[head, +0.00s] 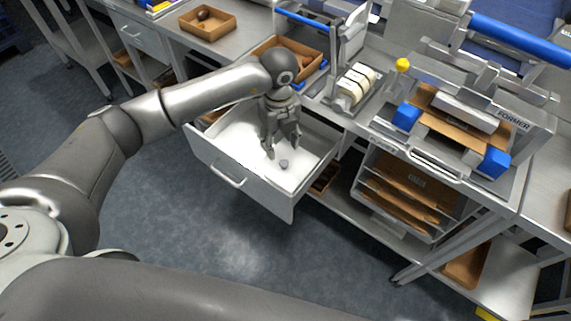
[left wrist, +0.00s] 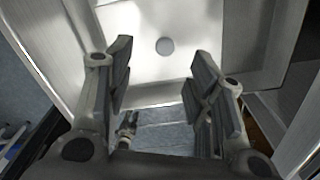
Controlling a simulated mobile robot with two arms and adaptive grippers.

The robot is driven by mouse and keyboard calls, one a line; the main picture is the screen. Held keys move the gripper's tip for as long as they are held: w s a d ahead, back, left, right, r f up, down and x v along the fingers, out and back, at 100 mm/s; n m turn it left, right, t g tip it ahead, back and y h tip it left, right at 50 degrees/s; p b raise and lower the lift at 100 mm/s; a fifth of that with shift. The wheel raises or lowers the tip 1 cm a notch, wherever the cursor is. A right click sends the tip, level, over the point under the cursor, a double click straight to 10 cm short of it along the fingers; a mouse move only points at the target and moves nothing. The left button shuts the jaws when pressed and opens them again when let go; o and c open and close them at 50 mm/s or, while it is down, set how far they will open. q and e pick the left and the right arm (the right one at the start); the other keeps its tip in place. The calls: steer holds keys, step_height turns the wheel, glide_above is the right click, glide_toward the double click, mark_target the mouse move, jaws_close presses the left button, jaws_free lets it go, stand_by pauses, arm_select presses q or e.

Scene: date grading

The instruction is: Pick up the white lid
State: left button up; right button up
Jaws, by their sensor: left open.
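A small round disc (head: 284,163), the only lid-like thing I see, lies on the floor of the open drawer (head: 226,167). It looks grey rather than white. In the left wrist view the disc (left wrist: 165,46) lies beyond the fingertips, between their lines. My left gripper (head: 281,149) points down into the drawer, with the disc close by its fingertips. Its fingers are spread and empty in the left wrist view (left wrist: 161,75). I cannot tell its exact height above the disc.
The drawer's walls surround my left gripper. A cardboard tray (head: 262,47) stands on the bench behind my wrist, and another (head: 225,33) further left. A slotted holder with white pieces (head: 357,80) and the former machine (head: 462,110) stand to the right. The drawer floor around the disc is clear.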

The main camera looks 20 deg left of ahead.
mark_target(284, 163)
arm_select(q)
step_height(284, 163, down, 3)
steer(key=shift+r, duration=0.2)
steer(key=shift+d+f, duration=0.1)
steer(key=shift+f, duration=0.25)
steer(key=f, duration=0.2)
steer(key=f+p, duration=0.1)
steer(key=f, duration=0.1)
steer(key=shift+d, duration=0.4)
steer(key=shift+w+f, duration=0.1)
steer(key=shift+f, duration=0.55)
steer(key=shift+c, duration=2)
steer(key=c, duration=0.6)
arm_select(e)
steer(key=shift+s+d+r, duration=0.1)
steer(key=shift+s+r, duration=0.15)
steer(key=shift+s, duration=0.25)
steer(key=shift+s+r, duration=0.2)
steer(key=shift+s, duration=0.3)
